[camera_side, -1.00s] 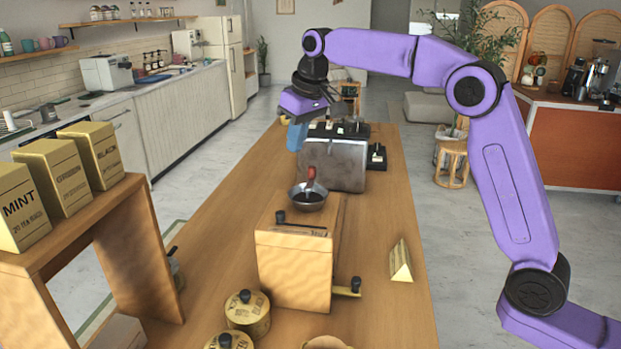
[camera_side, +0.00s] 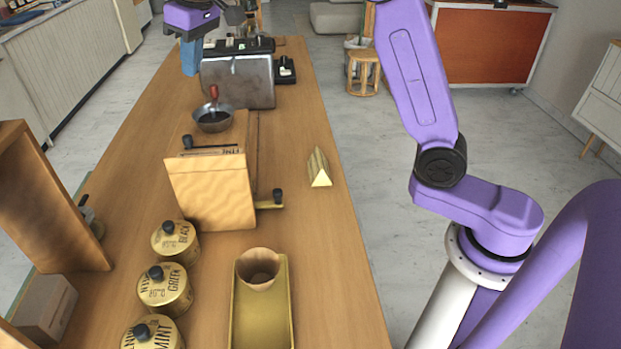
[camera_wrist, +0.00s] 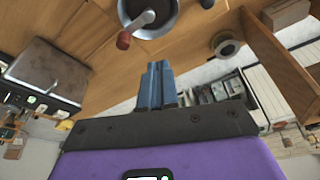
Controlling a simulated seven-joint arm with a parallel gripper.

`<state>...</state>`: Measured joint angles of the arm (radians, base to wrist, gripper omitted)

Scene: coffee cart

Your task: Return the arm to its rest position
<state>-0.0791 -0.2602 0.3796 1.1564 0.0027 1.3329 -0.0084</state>
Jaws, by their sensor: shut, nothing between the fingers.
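My arm is purple. My gripper (camera_side: 191,60), with its blue fingers pointing down, hangs above the far left part of the wooden counter (camera_side: 310,240), to the left of a grey metal machine (camera_side: 240,82). In the wrist view, the blue fingers (camera_wrist: 157,72) are together with nothing between them. The gripper appears clear of everything around it. The upper part of my arm is cut off by the top of the side view.
A wooden grinder box (camera_side: 212,190) with a metal bowl (camera_side: 213,118) stands mid-counter. Several lidded tins (camera_side: 165,288), a yellow tray (camera_side: 260,320) holding a cup (camera_side: 258,268), and a triangular block (camera_side: 319,168) are nearer. A wooden shelf (camera_side: 45,200) stands left. The counter's right side is mostly clear.

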